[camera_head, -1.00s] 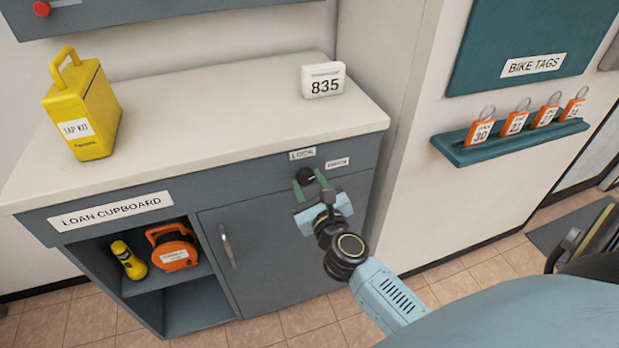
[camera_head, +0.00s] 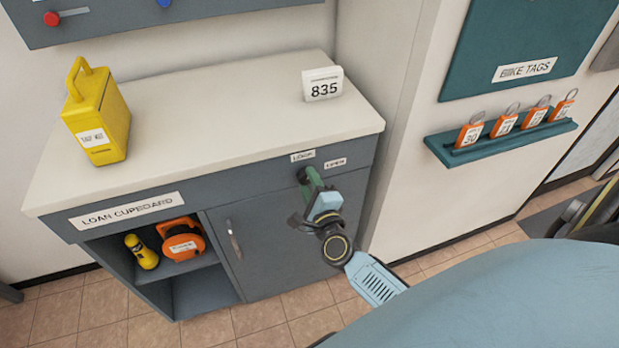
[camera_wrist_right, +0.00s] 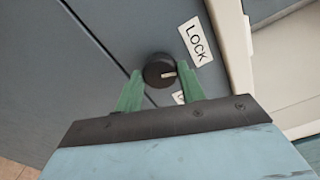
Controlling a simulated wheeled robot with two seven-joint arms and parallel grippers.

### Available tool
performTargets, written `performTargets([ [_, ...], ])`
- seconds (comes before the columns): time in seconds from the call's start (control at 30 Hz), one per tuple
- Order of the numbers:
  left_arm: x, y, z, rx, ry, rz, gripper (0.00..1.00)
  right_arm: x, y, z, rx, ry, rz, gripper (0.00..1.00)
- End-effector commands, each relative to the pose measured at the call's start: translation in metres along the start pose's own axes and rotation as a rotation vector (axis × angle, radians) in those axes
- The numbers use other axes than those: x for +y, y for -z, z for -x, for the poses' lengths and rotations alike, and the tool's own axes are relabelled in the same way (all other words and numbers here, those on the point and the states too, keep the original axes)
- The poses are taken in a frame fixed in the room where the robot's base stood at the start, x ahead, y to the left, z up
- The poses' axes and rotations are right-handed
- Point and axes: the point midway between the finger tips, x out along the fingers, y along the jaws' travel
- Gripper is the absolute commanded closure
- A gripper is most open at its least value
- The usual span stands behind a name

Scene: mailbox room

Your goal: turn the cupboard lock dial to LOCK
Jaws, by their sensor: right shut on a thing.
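The lock dial (camera_head: 301,174) is a small black knob on the upper front of the grey loan cupboard (camera_head: 275,245). In the right wrist view the dial (camera_wrist_right: 157,70) has a white mark pointing right, between the LOCK label (camera_wrist_right: 195,42) and a second label (camera_wrist_right: 180,97) mostly hidden by a finger. In the head view the LOCK label (camera_head: 302,156) and the second label (camera_head: 335,163) sit above the dial. My right gripper (camera_head: 310,180) is shut on the dial, a green finger on either side of it. The gripper looks rolled. My left gripper is not in view.
The white countertop (camera_head: 230,130) carries a yellow tap kit (camera_head: 97,120) and an 835 sign (camera_head: 322,84). The cupboard door handle (camera_head: 234,241) is left of my arm. A teal shelf (camera_head: 500,143) with orange bike tags is on the right wall.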

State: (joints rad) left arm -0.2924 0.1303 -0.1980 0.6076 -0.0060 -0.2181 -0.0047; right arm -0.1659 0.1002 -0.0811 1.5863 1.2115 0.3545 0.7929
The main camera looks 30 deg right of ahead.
Motion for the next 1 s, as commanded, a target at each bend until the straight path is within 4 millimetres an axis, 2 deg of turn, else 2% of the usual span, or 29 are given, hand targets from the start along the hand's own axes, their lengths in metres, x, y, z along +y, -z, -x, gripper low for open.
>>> performTargets([
  [0.2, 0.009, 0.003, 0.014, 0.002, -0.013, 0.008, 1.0, -0.001, -0.001, 0.0, 0.0, -0.003, 0.163, 0.84],
  [0.5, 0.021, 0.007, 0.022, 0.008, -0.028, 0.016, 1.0, 0.0, 0.0, 0.0, 0.0, -0.001, 0.299, 0.84],
  [1.0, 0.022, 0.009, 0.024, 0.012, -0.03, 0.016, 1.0, 0.001, 0.0, 0.0, 0.0, -0.001, 0.34, 0.84],
])
